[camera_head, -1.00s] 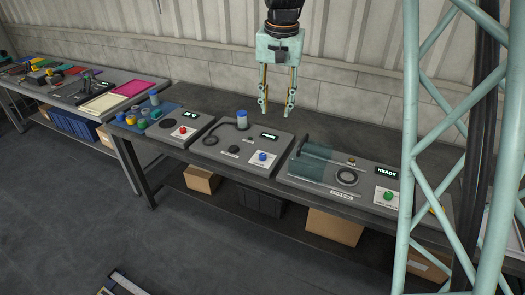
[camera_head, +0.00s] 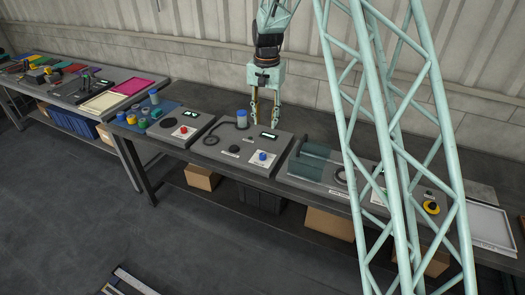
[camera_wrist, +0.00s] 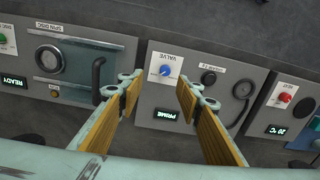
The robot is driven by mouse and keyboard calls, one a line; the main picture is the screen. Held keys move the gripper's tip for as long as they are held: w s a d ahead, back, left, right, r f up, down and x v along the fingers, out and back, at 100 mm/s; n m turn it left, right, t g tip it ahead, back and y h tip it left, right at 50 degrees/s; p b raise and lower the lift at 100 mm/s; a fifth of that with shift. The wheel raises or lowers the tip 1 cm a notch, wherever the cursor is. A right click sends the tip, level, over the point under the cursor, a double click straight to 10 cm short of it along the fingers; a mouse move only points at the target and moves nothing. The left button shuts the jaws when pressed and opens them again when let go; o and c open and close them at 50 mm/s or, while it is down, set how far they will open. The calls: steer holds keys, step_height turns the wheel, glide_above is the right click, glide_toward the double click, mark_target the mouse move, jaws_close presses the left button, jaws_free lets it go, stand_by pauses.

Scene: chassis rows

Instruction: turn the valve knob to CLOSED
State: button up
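The valve knob (camera_head: 263,156) is small and blue and sits on a white plate on the front right of a grey chassis (camera_head: 228,158). In the wrist view, upside down, the blue knob (camera_wrist: 165,70) shows on its plate marked VALVE, beside a display (camera_wrist: 174,116) that seems to read PRIME. The knob's exact setting is too small to tell. My gripper (camera_head: 264,120) is open and empty above the back of the chassis, apart from the knob. In the wrist view its fingers (camera_wrist: 158,86) stand wide apart, with the knob showing between and beyond them.
A blue-capped cylinder (camera_head: 242,116) and a dark curved hose stand on the same chassis. A chassis with a red button (camera_head: 183,130) is to the left. A spin-disc chassis (camera_head: 308,172) is to the right, partly behind my lattice column. The bench behind is clear.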

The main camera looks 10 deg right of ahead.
steer(key=p, duration=0.2)
glide_above(263, 154)
step_height(263, 154, down, 7)
steer(key=shift+s+a+f+m, duration=0.1)
steer(key=shift+f+m, duration=0.05)
steer(key=shift+m, duration=0.25)
steer(key=shift+f, duration=0.15)
steer(key=shift+f, duration=6.75)
steer(key=shift+c, duration=0.5)
steer(key=c, duration=0.8)
